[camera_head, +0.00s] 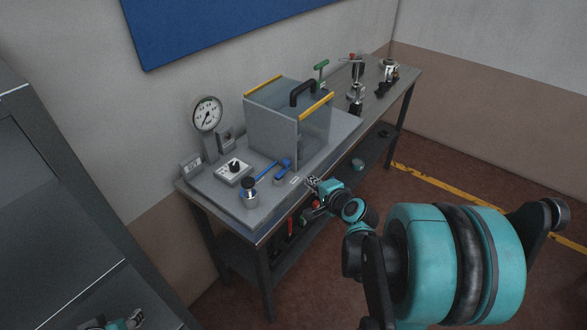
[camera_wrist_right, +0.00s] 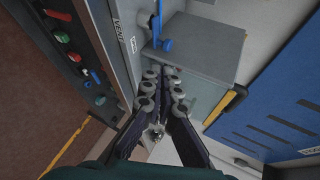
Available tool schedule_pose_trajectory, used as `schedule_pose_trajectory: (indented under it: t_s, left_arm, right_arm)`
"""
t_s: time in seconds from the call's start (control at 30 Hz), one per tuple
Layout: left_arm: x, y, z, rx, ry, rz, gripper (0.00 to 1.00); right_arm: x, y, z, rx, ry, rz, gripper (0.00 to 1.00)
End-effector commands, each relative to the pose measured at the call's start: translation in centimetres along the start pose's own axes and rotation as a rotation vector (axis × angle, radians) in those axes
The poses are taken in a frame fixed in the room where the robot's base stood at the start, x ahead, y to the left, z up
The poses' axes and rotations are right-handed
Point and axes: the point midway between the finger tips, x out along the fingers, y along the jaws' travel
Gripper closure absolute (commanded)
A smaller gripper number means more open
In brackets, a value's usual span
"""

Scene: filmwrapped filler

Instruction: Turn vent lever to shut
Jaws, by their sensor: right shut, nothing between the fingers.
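The blue vent lever (camera_head: 283,168) stands on the front part of the grey bench plate, left of a small white label (camera_head: 295,180).
A clear-walled box (camera_head: 272,132) with yellow edges and a black handle stands behind the lever. Several tools (camera_wrist_right: 78,60) lie on the lower shelf.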

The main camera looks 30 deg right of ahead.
Motion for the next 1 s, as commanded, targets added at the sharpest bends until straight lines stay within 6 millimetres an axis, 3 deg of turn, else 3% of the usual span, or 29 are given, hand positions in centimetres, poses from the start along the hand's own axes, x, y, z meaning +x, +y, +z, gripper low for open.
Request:
schedule_pose_trajectory:
  t_s: [0.17,0.6,0.8,1.0]
  left_arm:
    - [0.7,0.0,0.5,0.000,0.000,0.000,0.60]
    - [2.9,0.0,2.0,0.000,0.000,0.000,0.60]
    - [3.4,0.0,2.4,0.000,0.000,0.000,0.60]
    - [3.4,0.0,2.4,0.000,0.000,0.000,0.60]
  right_arm:
    - [2.1,0.1,0.1,-0.003,-0.002,0.000,1.00]
    - [11.0,-0.1,0.1,-0.003,-0.002,0.000,1.00]
    - [13.2,-0.9,0.1,-0.002,-0.002,0.000,1.00]
    - [13.7,-1.2,0.0,-0.002,0.000,0.000,1.00]
